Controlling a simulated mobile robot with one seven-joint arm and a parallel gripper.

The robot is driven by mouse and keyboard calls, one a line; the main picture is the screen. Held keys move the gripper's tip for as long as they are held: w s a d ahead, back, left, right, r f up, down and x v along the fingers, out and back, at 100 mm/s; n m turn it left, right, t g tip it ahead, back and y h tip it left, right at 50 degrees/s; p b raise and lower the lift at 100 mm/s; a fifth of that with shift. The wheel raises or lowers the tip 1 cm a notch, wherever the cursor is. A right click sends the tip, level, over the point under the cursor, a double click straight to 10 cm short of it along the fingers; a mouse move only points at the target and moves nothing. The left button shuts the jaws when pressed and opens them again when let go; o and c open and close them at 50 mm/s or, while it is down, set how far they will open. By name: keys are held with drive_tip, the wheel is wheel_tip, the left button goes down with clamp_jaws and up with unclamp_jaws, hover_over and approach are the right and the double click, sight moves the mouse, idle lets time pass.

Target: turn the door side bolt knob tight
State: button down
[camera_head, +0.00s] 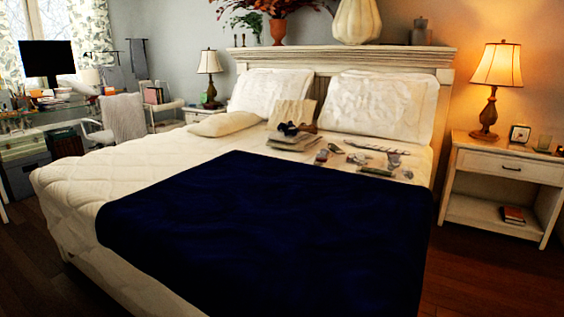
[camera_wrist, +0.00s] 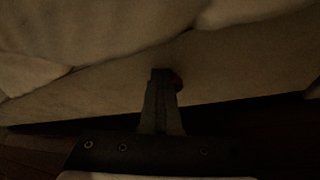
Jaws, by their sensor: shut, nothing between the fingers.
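No door, side bolt or knob shows in either view. My gripper (camera_wrist: 163,75) shows in the dark wrist view, its fingers together and nothing seen between them. It points at the pale side of the bed (camera_wrist: 90,95), with the quilted mattress edge above. I cannot tell whether the fingertips touch the bed. My gripper does not show in the head view.
In the head view a bed with a white quilted cover (camera_head: 75,190) and a dark blue blanket (camera_head: 265,235) fills the middle. Small items lie near the pillows (camera_head: 380,107). A nightstand (camera_head: 510,167) with a lit lamp (camera_head: 495,70) stands right. Wooden floor (camera_head: 480,275) is clear at lower right.

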drive_tip(key=shift+s+d+f, duration=0.1)
drive_tip(key=shift+d, duration=0.05)
drive_tip(key=shift+s+d+f, duration=0.25)
drive_tip(key=shift+s+d, duration=0.05)
drive_tip(key=shift+d, duration=0.25)
drive_tip(key=shift+s+d+f, duration=0.15)
drive_tip(key=shift+d+f, duration=0.1)
drive_tip(key=shift+f, duration=0.1)
idle(0.4)
drive_tip(key=shift+d+r, duration=0.1)
